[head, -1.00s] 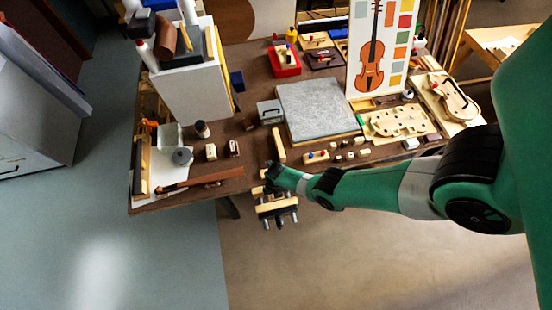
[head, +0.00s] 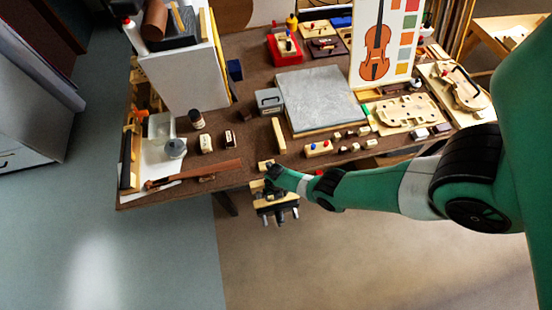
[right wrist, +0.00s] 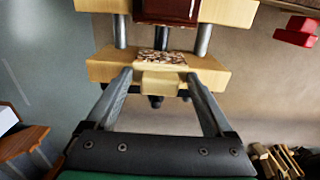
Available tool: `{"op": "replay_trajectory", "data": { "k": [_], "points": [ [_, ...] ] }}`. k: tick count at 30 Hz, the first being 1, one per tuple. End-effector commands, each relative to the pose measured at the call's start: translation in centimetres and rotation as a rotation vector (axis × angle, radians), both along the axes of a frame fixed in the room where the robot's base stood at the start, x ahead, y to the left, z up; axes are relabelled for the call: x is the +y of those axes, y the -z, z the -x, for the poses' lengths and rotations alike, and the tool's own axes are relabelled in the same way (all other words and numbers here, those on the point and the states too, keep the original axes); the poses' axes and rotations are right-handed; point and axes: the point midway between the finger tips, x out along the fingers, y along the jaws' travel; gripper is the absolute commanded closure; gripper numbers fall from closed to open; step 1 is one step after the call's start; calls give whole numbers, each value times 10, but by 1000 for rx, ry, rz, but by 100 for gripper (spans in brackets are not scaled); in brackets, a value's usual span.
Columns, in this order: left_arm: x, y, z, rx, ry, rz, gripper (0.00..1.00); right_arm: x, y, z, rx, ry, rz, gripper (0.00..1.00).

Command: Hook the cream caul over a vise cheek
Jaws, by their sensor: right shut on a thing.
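The vise has a cream wooden near cheek (right wrist: 208,72) and a far cheek (right wrist: 232,12), joined by metal rods with a gap between them. It also shows at the bench's front edge in the head view (head: 287,201). My right gripper (right wrist: 162,88) is shut on the cream caul (right wrist: 162,82), with one finger on each side. The caul is at the near cheek, its speckled cork-like face toward the gap. I cannot tell whether it rests on the cheek or hovers just above. A dark red block (right wrist: 168,10) is at the far cheek. My left gripper is out of view.
The brown bench (head: 243,150) holds a grey slab (head: 320,98), a long brown fingerboard-like piece (head: 205,173) and several small blocks. A red item (right wrist: 298,31) lies at the upper right of the wrist view. Open floor lies in front of the bench.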

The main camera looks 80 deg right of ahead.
Motion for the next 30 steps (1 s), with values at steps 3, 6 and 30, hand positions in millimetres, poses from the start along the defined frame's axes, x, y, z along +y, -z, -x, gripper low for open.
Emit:
{"op": "replay_trajectory", "data": {
  "k": [3,6,30],
  "points": [
    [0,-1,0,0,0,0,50,0,-1,0,0,0,0,69],
    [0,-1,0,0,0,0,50,0,-1,0,0,0,0,0],
    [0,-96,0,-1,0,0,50,0,-96,0,0,0,0,0]
  ]
}}
